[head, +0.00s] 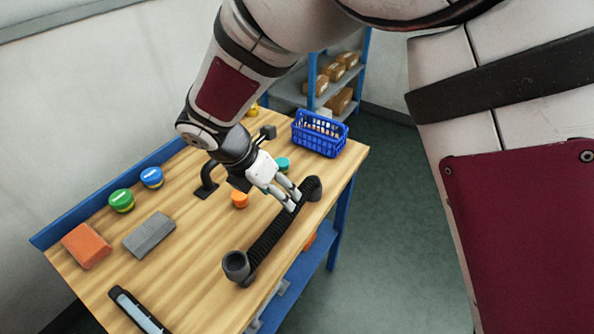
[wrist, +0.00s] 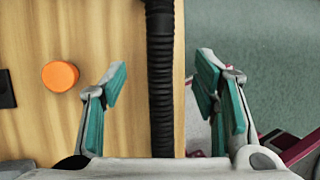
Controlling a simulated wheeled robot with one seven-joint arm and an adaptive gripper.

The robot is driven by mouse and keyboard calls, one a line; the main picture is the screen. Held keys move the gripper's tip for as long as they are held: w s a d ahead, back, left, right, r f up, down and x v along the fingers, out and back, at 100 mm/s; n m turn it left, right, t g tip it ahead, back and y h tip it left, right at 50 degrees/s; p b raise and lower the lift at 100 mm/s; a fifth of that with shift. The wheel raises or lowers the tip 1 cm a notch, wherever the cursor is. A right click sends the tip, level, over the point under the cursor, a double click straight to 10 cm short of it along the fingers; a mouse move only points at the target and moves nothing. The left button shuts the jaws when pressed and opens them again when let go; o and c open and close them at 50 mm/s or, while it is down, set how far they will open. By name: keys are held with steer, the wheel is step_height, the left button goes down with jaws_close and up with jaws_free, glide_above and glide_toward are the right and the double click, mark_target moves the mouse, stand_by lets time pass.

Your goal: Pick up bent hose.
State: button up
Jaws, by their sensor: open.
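The bent hose (head: 269,239) is a black ribbed tube with grey end fittings. It lies along the right edge of the wooden table, one round fitting at the near end and one at the far end. My gripper (head: 294,200) is over the hose nearer its far end. In the wrist view the hose (wrist: 161,80) runs up the picture between the two open teal-padded fingers of my gripper (wrist: 162,90), with a gap on each side. Both fittings are out of the wrist view. I cannot tell the exact height of the fingertips above the hose.
An orange disc (head: 239,199) lies left of the hose; a teal one (head: 282,164) is behind it. A blue basket (head: 319,134) stands at the far corner. A grey block (head: 149,236), orange block (head: 86,245) and green and blue tubs are at left. Floor lies beyond the right edge.

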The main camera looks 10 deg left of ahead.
mark_target(281, 222)
steer(key=x, duration=0.9)
steer(key=shift+s+p, duration=0.1)
steer(key=shift+p, duration=0.3)
steer(key=shift+r, duration=0.1)
steer(key=c, duration=1.2)
jaws_close()
steer(key=shift+r, duration=0.1)
